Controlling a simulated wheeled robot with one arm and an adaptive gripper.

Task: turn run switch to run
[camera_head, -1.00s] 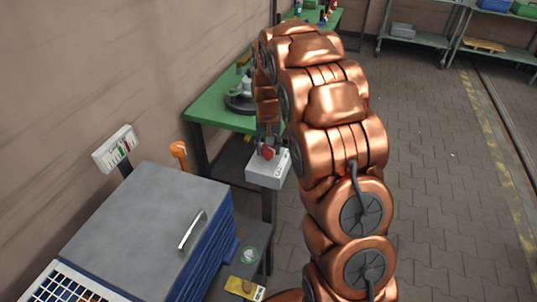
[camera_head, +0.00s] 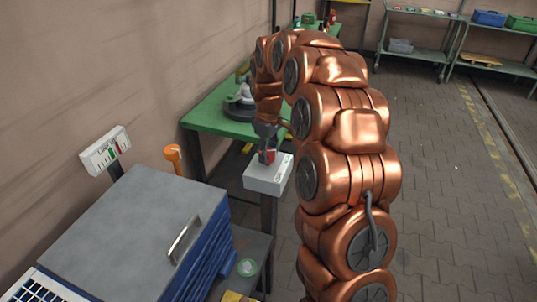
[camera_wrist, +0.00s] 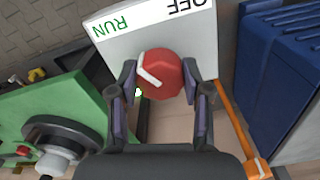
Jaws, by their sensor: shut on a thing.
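The run switch is a red round knob (camera_wrist: 160,75) with a white pointer line, on a light grey box (camera_head: 265,178). In the wrist view the box face (camera_wrist: 200,42) reads a green "RUN" and a black "OFF", both inverted. The pointer's outer end is turned toward the "RUN" side. My gripper (camera_wrist: 160,80) has one finger on each side of the knob and is shut on it. In the head view my gripper (camera_head: 267,143) comes down on the box from above, and the knob (camera_head: 269,156) shows partly between the fingers.
A green table (camera_head: 208,112) stands behind the box, with a dark round device (camera_head: 240,108) on it. A blue cabinet with a grey top (camera_head: 135,225) is at front left, beside an orange-headed post (camera_head: 172,153). Paved floor (camera_head: 440,170) to the right is clear.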

